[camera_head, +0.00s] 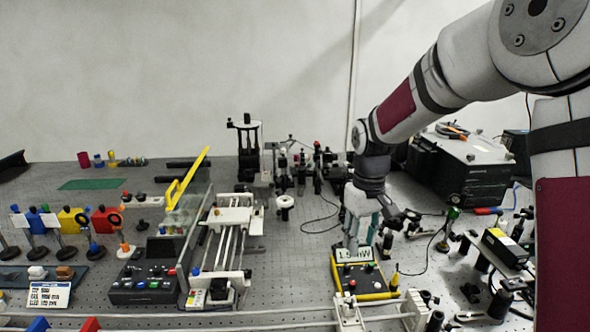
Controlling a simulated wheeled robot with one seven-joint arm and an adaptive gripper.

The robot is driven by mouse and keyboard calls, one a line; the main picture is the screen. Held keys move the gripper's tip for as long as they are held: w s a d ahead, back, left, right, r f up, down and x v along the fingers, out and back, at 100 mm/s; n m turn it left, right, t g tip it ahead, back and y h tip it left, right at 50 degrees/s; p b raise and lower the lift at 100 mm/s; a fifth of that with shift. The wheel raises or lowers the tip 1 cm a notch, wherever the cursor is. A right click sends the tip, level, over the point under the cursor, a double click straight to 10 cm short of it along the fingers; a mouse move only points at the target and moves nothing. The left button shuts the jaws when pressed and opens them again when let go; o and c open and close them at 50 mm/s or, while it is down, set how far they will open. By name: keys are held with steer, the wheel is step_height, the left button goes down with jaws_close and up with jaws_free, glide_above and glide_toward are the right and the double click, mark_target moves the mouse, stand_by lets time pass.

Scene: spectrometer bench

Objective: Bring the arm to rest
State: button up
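My arm reaches in from the upper right in the head view, bends at the elbow and comes down over the bench. My gripper (352,246) points down just behind and above a small meter box (361,280) with a "1.5 mW" display sign. The fingertips overlap the sign in the picture, and I cannot tell whether they touch it. The fingers are small and partly hidden, so I cannot tell whether they are open or shut. No held object is clearly visible.
A rail stage (228,250) and a yellow-handled panel (186,180) stand left of the gripper. A control box (145,284) and several coloured holders stand further left. A large black box (460,168) is behind right; optics crowd the right. Bare bench shows around (290,262).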

steer(key=s+r+m+t, duration=0.2)
steer(key=s+r+t, duration=0.1)
steer(key=s+r, duration=1.05)
steer(key=s+m+t, duration=0.1)
steer(key=s+t, duration=0.1)
steer(key=s, duration=1.1)
steer(key=shift+s+r+m, duration=0.15)
steer(key=shift+s+m, duration=0.05)
steer(key=shift+m, duration=0.1)
